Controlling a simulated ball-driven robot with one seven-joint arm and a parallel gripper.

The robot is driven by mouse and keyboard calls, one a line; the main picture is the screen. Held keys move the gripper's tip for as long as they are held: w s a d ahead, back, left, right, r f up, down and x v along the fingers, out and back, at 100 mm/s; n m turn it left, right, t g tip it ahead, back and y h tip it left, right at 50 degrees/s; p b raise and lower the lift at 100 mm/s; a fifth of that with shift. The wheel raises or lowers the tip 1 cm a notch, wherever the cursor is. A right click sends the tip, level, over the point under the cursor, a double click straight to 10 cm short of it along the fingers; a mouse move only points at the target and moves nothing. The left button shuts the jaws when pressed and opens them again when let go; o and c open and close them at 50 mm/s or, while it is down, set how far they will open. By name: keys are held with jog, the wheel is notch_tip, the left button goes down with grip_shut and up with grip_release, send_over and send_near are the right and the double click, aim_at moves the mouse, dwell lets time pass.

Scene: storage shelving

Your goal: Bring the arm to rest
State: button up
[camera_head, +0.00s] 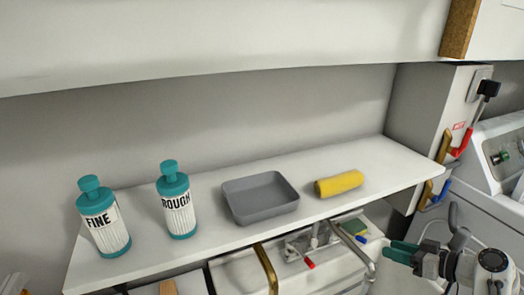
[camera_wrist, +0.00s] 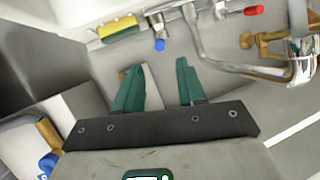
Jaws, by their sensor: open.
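My gripper (camera_head: 402,252) is at the lower right in the head view, beside the front edge of the shelf and apart from the things on it. Its two green fingers are spread in the wrist view (camera_wrist: 152,80), with nothing held between them. My arm reaches in from the lower right corner of the head view. In the wrist view the fingers point toward the sink area, with the tap beyond them.
A white shelf (camera_head: 235,235) bears a FINE bottle (camera_head: 105,222), a ROUGH bottle (camera_head: 178,205), an empty grey tray (camera_head: 262,211) and a yellow roll (camera_head: 339,184). A curved metal tap (camera_wrist: 210,50) and a yellow-green sponge (camera_wrist: 122,29) are near my gripper.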

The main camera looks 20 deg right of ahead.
jog(key=s+a+f+g, duration=0.3)
jog(key=a+f+g, duration=0.1)
jog(key=a+f, duration=0.4)
jog(key=s+a+f+g+h, duration=0.1)
jog(key=s+a+f+g, duration=0.1)
jog(key=s+a, duration=0.4)
jog(key=s+a+f+m+g+h, duration=0.1)
jog(key=s+a+f+g, duration=0.2)
jog(key=s+a, duration=0.4)
jog(key=shift+s+a+g+p, duration=0.3)
jog(key=shift+a+g+p, duration=0.05)
jog(key=shift+a+g, duration=0.15)
jog(key=s, duration=0.2)
jog(key=s+a+g+h, duration=0.1)
jog(key=s, duration=0.1)
jog(key=s+r+h, duration=0.1)
jog(key=s, duration=0.2)
jog(key=shift+a+m+g, duration=0.15)
jog(key=shift+m+g, duration=0.15)
jog(key=shift+o, duration=0.9)
jog(key=shift+s+r+h, duration=0.15)
jog(key=shift+s+h, duration=0.15)
jog(key=shift+s, duration=0.05)
jog(key=shift+o, duration=1)
jog(key=shift+c, duration=0.4)
